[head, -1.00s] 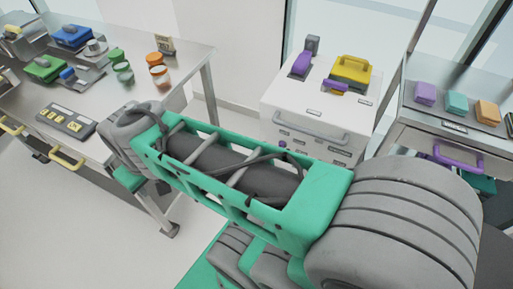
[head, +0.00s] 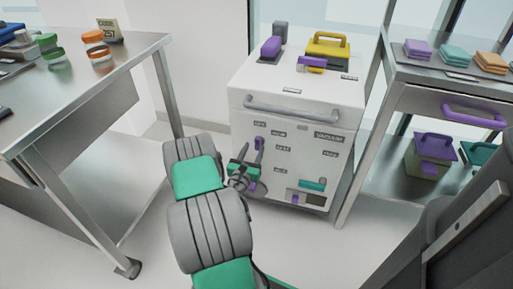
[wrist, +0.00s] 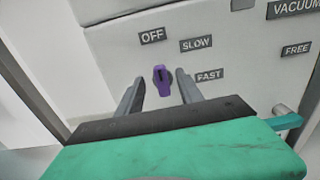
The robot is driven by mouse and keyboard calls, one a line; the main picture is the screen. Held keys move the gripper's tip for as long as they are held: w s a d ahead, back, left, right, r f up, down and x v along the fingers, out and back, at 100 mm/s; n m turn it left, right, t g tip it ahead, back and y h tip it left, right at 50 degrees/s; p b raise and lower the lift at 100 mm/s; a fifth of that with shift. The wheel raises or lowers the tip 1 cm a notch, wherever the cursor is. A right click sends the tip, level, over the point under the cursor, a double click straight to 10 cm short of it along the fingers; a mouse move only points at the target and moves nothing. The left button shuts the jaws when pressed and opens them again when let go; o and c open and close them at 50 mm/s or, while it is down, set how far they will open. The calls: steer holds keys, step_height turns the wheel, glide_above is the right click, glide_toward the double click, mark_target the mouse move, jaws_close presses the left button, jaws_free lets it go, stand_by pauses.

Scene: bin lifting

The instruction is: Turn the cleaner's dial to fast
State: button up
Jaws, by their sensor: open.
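The cleaner (head: 308,180) is a white cabinet with a grey front bar, standing between two steel tables. Its purple dial (head: 259,143) is on the upper left of the front face, and shows near the centre of the wrist view (wrist: 162,77). The dial's long axis is about upright, towards the OFF label (wrist: 152,36). The SLOW label (wrist: 196,44) is at upper right of the dial and the FAST label (wrist: 209,75) to its right. My gripper (wrist: 160,91) is open, one finger on each side of the dial, with visible gaps.
A VACUUM label (wrist: 296,8) and FREE label (wrist: 297,49) lie further right on the front. A yellow-handled box (head: 328,50) and purple parts sit on the cleaner's top. A steel table (head: 75,85) stands left and a steel shelf unit (head: 440,100) right.

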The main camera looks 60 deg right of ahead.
mark_target(257, 141)
steer(key=d, duration=0.4)
steer(key=shift+w+d, duration=0.4)
steer(key=shift+c, duration=0.4)
jaws_close()
